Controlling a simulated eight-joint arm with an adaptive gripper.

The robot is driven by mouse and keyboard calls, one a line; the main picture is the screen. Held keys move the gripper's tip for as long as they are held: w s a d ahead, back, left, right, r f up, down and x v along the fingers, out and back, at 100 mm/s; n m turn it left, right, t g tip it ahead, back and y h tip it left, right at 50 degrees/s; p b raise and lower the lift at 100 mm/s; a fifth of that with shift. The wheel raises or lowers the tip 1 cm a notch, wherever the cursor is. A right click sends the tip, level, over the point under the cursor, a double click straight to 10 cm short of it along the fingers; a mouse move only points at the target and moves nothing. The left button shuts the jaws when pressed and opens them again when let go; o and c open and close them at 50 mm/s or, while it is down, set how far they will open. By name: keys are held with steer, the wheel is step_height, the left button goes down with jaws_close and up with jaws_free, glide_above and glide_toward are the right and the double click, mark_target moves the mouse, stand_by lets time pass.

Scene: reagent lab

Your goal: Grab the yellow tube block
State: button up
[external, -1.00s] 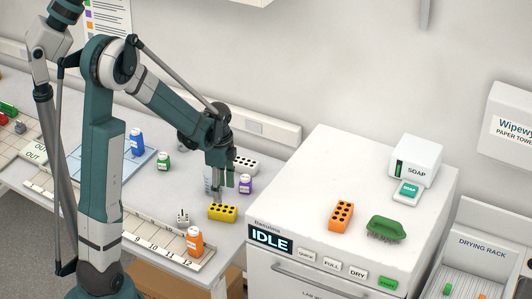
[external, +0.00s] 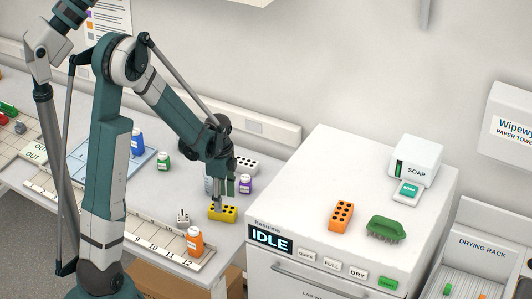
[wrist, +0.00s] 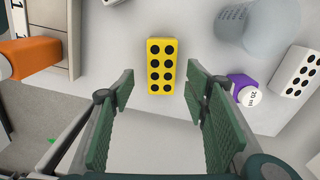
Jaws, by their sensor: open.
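The yellow tube block (external: 222,213) has two rows of dark holes and lies on the bench near its right end. In the wrist view the yellow block (wrist: 161,67) sits ahead of the fingertips, roughly centred between them. My gripper (external: 216,203) is right above the block in the external view. In the wrist view my gripper (wrist: 160,82) is open with a green padded finger on either side, and nothing is held. From these views I cannot tell whether a finger touches the block.
A purple-labelled bottle (wrist: 245,90), a clear beaker (wrist: 247,25) and a white block (wrist: 299,72) stand close on the right in the wrist view. An orange bottle (external: 194,241) stands in front of the block. An orange block (external: 341,216) lies on the white machine (external: 300,200).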

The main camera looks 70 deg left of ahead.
steer(key=shift+f, duration=0.35)
steer(key=shift+f, duration=0.1)
steer(key=shift+a+f, duration=0.2)
steer(key=shift+f, duration=2.3)
steer(key=shift+c, duration=0.6)
steer(key=c, duration=0.9)
